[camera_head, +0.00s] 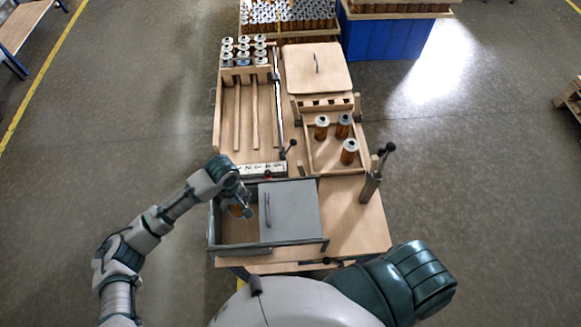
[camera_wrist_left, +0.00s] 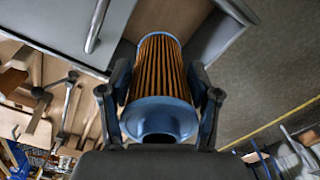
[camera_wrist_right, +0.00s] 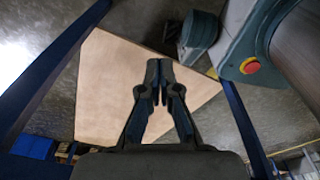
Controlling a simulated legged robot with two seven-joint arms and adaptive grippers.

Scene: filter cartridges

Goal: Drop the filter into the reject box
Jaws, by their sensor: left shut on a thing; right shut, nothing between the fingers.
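The filter (camera_wrist_left: 160,72) has orange-brown pleats and blue end caps, and fills the middle of the left wrist view. My left gripper (camera_wrist_left: 163,90) is shut on it, one finger on each side near the blue cap. In the head view my left gripper (camera_head: 243,203) holds the filter (camera_head: 237,210) over the open left part of the grey reject box (camera_head: 211,236). The grey lid (camera_head: 293,212) covers the box's right part. I cannot tell the filter's exact height. My right gripper (camera_wrist_right: 160,88) is shut and empty in the right wrist view.
Behind the box is a wooden tray with slats (camera_head: 245,120) and several filters at its far end. A wooden rack (camera_head: 325,160) holds three filters. A post with a black lever (camera_head: 371,182) stands at the right. The table's front right (camera_head: 350,235) is clear.

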